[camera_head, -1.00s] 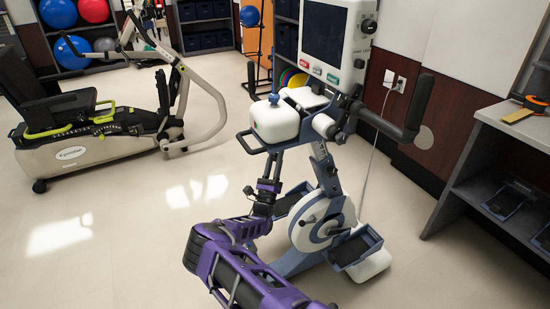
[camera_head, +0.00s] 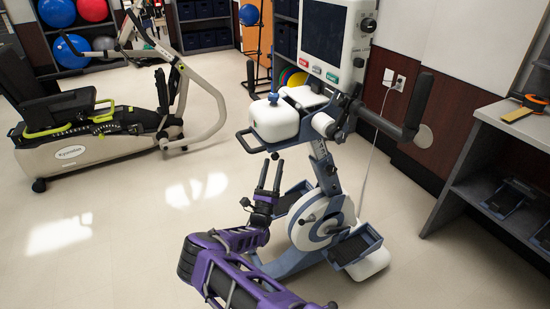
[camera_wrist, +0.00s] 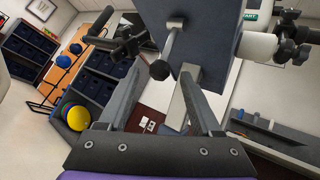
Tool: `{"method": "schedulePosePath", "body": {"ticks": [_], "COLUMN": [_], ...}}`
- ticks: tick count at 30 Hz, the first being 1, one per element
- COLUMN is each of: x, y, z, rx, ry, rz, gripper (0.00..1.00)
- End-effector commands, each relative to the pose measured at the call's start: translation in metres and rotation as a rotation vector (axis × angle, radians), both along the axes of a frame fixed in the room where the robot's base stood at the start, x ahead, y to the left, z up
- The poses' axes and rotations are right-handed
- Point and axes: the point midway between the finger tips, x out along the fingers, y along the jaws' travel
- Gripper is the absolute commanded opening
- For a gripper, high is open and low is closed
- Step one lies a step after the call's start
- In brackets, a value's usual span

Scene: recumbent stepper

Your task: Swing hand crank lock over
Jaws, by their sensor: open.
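The stepper's hand crank unit has a white box (camera_head: 275,121) in a dark frame under the screen. In the wrist view, a short rod with a dark round knob (camera_wrist: 160,70) hangs from the underside of a grey box (camera_wrist: 205,40); it looks like the lock lever. In the head view, a small dark knob (camera_head: 275,156) shows below the white box. My gripper (camera_head: 271,165) points up beneath it, fingers spread and empty. In the wrist view, the knob appears between the fingertips of my gripper (camera_wrist: 160,77); whether they touch it cannot be told.
A dark crank handle (camera_head: 416,103) sticks out at right, and another handle (camera_wrist: 105,35) shows at left in the wrist view. The flywheel and pedals (camera_head: 320,220) stand close right of my arm. A shelf unit (camera_head: 500,165) is at right. Open floor lies left.

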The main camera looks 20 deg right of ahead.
Motion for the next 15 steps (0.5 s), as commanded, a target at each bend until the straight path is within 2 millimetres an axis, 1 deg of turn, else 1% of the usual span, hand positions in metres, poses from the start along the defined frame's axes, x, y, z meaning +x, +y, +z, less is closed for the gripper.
{"method": "schedulePosePath", "body": {"ticks": [1, 9, 15], "x": [-0.009, -0.052, -0.075], "y": [0.007, 0.034, 0.048], "z": [-0.01, -0.053, -0.076], "rx": [-0.001, -0.003, -0.001], "ry": [0.004, 0.002, 0.001], "rz": [0.003, 0.003, 0.002], "gripper": [0.66, 0.66, 0.66]}}
